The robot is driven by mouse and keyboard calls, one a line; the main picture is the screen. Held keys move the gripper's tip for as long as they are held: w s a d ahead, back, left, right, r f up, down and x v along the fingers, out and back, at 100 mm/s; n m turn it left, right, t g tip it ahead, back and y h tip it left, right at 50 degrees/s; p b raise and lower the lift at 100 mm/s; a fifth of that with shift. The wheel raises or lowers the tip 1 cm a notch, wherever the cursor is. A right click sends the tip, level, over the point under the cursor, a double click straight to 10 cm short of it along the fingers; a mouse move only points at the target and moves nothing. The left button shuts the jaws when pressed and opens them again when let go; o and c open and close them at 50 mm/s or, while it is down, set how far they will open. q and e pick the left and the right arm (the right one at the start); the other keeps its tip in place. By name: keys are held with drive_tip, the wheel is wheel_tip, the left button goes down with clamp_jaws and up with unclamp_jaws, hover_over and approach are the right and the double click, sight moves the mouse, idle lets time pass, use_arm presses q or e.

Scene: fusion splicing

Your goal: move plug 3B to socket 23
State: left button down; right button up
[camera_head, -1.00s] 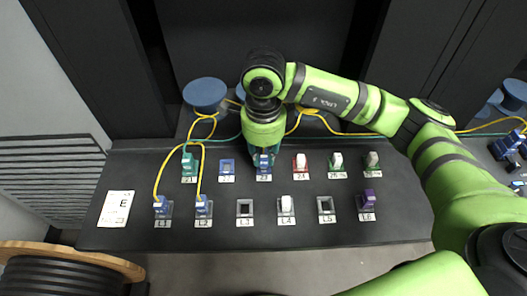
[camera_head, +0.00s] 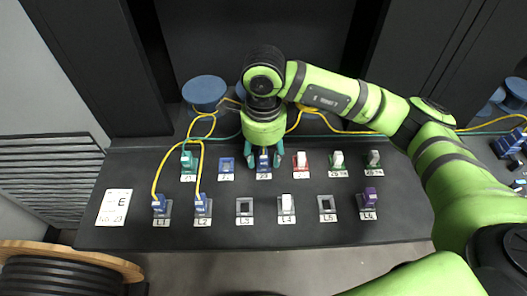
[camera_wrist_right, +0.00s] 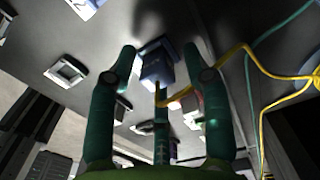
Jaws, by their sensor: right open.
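A blue plug (camera_head: 264,161) sits upright in the socket labelled 23 (camera_head: 264,175) in the top row. I cannot read any 3B mark on it. My right gripper (camera_head: 264,156) points down over it, its teal fingers apart on either side of the plug. In the right wrist view the blue plug (camera_wrist_right: 157,68) stands between the spread fingers of my right gripper (camera_wrist_right: 160,62), with gaps on both sides. A yellow cable (camera_wrist_right: 205,80) runs to the plug's near end. My left gripper is out of view.
A blue socket (camera_head: 226,164) is left of socket 23, and a red one with a white plug (camera_head: 301,160) is right. Blue plugs (camera_head: 160,206) with yellow cables stand in L1 and L2. L3 (camera_head: 244,207) and L5 (camera_head: 327,207) look empty. A purple plug (camera_head: 369,197) is in L6.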

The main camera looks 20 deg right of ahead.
wheel_tip(320, 180, up, 12)
idle(0.4)
drive_tip(key=shift+f, duration=0.1)
